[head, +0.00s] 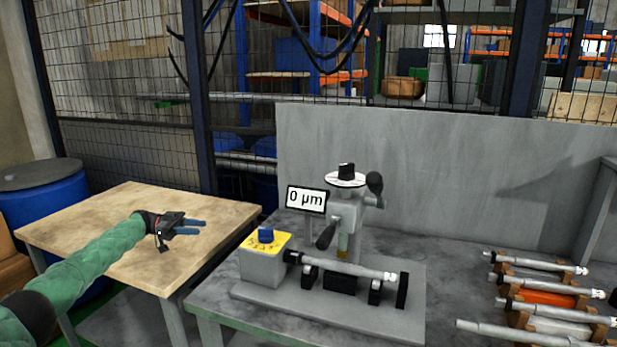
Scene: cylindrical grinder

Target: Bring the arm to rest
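My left arm, in a green sleeve, reaches in from the left in the head view. My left gripper (201,227) is over the wooden table (100,220), with its two blue fingers pointing right. The fingers look apart, with nothing between them. The gripper is to the left of the grinder (345,220) and clear of it. A grey shaft (345,265) lies across the supports on the grinder's base (370,320). My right gripper is not in view.
A display (307,199) reads 0 µm. A control box (265,265) with a blue knob stands at the grinder's left. Several shafts (540,263) lie on a rack at the right. A grey panel (440,175) stands behind the bench. A blue barrel (50,210) stands at the far left.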

